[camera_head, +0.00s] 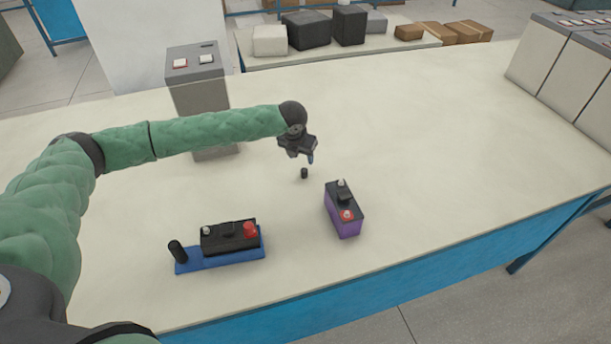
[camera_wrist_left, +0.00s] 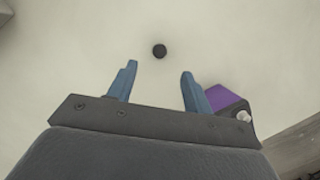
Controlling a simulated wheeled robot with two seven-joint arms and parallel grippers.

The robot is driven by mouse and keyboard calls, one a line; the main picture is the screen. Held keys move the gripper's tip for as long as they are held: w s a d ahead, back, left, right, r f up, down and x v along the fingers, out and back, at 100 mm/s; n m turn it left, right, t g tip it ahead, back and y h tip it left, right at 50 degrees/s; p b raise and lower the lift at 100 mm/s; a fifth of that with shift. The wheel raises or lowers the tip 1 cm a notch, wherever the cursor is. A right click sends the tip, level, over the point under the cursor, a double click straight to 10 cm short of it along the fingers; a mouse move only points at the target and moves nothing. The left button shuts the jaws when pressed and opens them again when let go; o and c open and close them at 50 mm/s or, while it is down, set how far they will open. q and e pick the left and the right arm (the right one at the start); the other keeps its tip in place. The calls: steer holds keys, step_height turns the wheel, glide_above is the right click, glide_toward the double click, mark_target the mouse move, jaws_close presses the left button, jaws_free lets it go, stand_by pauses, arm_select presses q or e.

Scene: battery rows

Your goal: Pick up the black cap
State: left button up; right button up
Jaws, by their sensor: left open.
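The black cap (camera_head: 304,173) is a small dark cylinder standing alone on the pale table. In the left wrist view the cap (camera_wrist_left: 159,51) is a round dark spot just beyond the fingertips, roughly centred between them. My left gripper (camera_head: 302,157) is above the table, close to the cap, with its fingers pointing down. In the left wrist view its two blue fingers (camera_wrist_left: 157,76) are apart with nothing between them. The right gripper is not in view.
A purple battery with a black top (camera_head: 343,210) stands right of the cap. A black battery (camera_head: 229,237) sits on a blue tray (camera_head: 222,262) at front left, beside a black cylinder (camera_head: 177,250). A grey box with buttons (camera_head: 197,88) stands behind my arm.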

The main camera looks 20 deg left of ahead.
mark_target(304, 171)
arm_select(q)
steer(key=shift+x, duration=2.15)
steer(key=p+x, duration=0.2)
steer(key=x, duration=0.1)
steer(key=shift+f+p, duration=0.4)
steer(key=shift+w+f, duration=0.1)
steer(key=shift+f, duration=0.55)
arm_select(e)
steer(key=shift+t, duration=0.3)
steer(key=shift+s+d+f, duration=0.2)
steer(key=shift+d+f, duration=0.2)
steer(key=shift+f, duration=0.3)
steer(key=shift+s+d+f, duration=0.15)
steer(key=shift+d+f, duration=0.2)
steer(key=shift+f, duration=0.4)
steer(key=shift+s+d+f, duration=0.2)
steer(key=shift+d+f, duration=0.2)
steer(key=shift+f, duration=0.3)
arm_select(q)
steer(key=c, duration=1.1)
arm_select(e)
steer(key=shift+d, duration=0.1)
